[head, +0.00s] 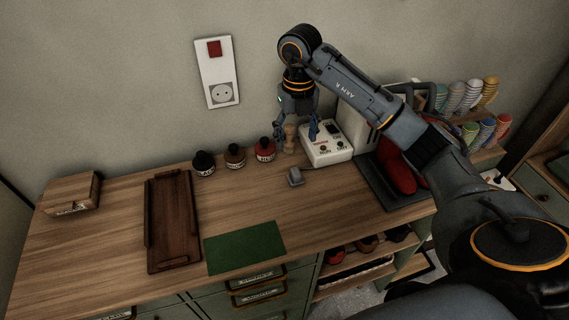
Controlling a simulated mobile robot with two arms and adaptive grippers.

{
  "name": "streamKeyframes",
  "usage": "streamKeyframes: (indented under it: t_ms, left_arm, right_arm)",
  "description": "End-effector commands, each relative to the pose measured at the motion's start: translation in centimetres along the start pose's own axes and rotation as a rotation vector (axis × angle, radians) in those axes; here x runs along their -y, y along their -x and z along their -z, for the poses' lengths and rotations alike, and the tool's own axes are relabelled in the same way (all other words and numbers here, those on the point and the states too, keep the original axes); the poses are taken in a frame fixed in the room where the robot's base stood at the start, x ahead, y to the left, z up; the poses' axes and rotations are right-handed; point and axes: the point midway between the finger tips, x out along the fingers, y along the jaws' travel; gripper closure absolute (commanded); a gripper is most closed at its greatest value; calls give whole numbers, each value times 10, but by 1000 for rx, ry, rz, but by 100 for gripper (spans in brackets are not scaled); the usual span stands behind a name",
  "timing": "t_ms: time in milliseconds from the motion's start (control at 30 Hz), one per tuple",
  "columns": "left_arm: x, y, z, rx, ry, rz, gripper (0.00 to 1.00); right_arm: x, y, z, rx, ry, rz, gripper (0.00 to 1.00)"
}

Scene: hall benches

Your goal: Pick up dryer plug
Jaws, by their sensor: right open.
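A small grey plug (295,177), which looks like the dryer plug, lies on the wooden bench top in front of the white control box. A short cord seems to run from it toward the white box (327,146). My right gripper (297,135) hangs pointing down, open and empty, above and behind the plug, near the left end of the box. The gripper does not touch the plug. A wall socket (222,93) with a red switch (214,48) above it sits on a white plate, with nothing plugged in. My left gripper is out of view.
Three small jars (235,155) stand along the wall. A tan wooden object (290,138) stands behind my gripper. A brown tray (172,220), green mat (245,247) and wooden box (72,193) lie left. A dark tray (405,203) with a red item (399,172) is right. Front centre-right bench is clear.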

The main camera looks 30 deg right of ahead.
Motion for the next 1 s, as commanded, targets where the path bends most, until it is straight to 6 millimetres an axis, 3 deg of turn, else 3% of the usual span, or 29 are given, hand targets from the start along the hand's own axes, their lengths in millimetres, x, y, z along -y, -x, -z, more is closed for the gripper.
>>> streamKeyframes:
  t_ms: [167,333,467,600,833,1000]
  left_arm:
    - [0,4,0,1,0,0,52]
    - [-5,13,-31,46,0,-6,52]
    - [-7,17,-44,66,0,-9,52]
    - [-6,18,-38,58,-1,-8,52]
    - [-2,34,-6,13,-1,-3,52]
    - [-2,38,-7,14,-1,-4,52]
  right_arm:
    - [1,-21,1,-8,-1,5,34]
    - [1,-55,2,-7,-1,4,34]
    - [1,-74,1,-5,-1,3,34]
    - [1,-85,0,-3,0,2,34]
    - [0,-110,-1,-8,-2,1,34]
    - [1,-132,-2,-4,-1,2,34]
